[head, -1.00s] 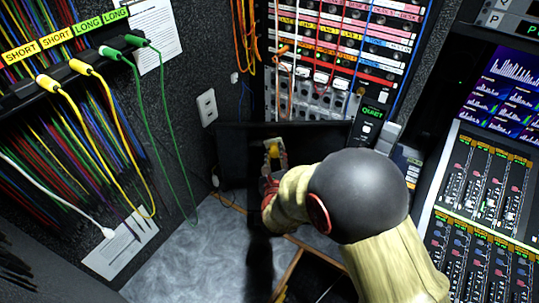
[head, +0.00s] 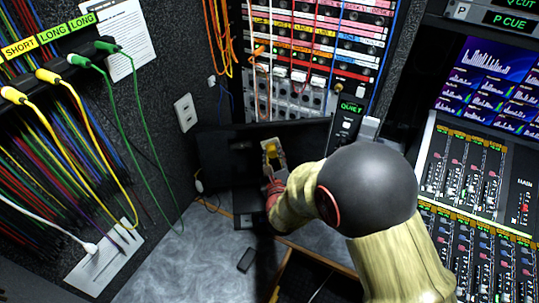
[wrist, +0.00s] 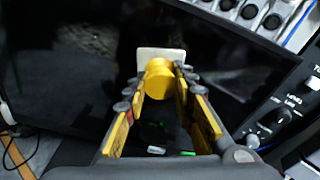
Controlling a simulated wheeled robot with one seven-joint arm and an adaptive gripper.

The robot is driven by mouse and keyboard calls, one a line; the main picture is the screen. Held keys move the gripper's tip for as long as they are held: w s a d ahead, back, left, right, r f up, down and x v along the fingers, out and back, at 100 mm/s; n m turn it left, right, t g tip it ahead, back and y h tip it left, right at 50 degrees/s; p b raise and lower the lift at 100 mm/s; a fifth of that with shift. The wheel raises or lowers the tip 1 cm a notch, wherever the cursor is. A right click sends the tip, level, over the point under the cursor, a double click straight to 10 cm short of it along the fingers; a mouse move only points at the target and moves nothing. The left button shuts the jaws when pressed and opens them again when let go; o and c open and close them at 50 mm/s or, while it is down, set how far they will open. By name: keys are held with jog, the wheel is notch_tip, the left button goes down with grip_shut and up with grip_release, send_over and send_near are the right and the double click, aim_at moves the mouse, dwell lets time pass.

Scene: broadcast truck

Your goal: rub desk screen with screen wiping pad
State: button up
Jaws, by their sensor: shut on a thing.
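The desk screen (head: 225,160) is a dark, wide monitor standing at the back of the desk. In the wrist view its black face (wrist: 235,75) fills most of the picture. My gripper (head: 271,168) is in front of the screen's middle, its yellow-lined fingers (wrist: 160,92) closed around a round yellow knob. The knob belongs to the screen wiping pad (wrist: 160,57), whose pale flat plate shows beyond the fingertips, facing the screen. Whether the plate touches the glass cannot be told. My arm hides the screen's lower right part in the head view.
A panel marked QUIET (head: 347,117) stands close at the screen's right end. A small dark object (head: 246,260) lies on the grey desk (head: 195,265). Patch cables (head: 120,145) hang at left; a mixing console (head: 470,185) is at right. The desk's front left is clear.

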jog(key=shift+s+a+r, duration=0.1)
jog(key=shift+s+a, duration=0.1)
jog(key=shift+a, duration=0.85)
jog(key=shift+s+a, duration=0.15)
jog(key=shift+a, duration=0.85)
jog(key=shift+s+a+b, duration=0.1)
jog(key=shift+s+a, duration=0.25)
jog(key=shift+a, duration=1.3)
jog(key=shift+s+a+b, duration=0.1)
jog(key=shift+s+a, duration=0.3)
jog(key=shift+a, duration=1.3)
jog(key=shift+s+a+b, duration=0.1)
jog(key=shift+s+a, duration=0.25)
jog(key=shift+a, duration=1.3)
jog(key=shift+s, duration=0.1)
jog(key=shift+s+d+p, duration=0.15)
jog(key=shift+s+d, duration=0.1)
jog(key=shift+s, duration=0.7)
jog(key=shift+s+d+p, duration=0.1)
jog(key=shift+s+d, duration=0.1)
jog(key=shift+s, duration=0.75)
jog(key=shift+s+d+p, duration=0.15)
jog(key=shift+s+d, duration=0.1)
jog(key=shift+s, duration=0.7)
jog(key=shift+s+d, duration=0.15)
jog(key=shift+s, duration=0.6)
jog(key=shift+s+d, duration=0.15)
jog(key=shift+s, duration=0.6)
